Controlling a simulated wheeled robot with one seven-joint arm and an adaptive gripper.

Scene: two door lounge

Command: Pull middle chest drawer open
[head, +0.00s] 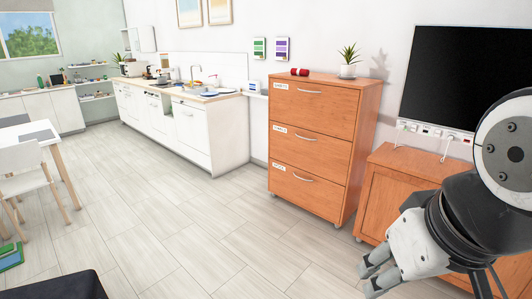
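A tall orange-brown wooden chest (352,170) stands against the wall, right of centre. It has three stacked drawers, each with a curved silver handle and a white label. The middle drawer (310,150) looks flush with the front, and its handle (305,138) is unobstructed. The upper and lower drawers also look closed. My gripper (372,280) is at the lower right, in front of and to the right of the chest, well apart from it. It points down and to the left. Its fingers partly overlap in this view, so the gap between them is unclear.
A plant (348,60) and a red object (299,72) sit on the chest. A low wooden cabinet (385,200) below a dark screen (470,80) stands to its right. White kitchen units (205,135) stand left. Floor (215,230) before the chest is clear.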

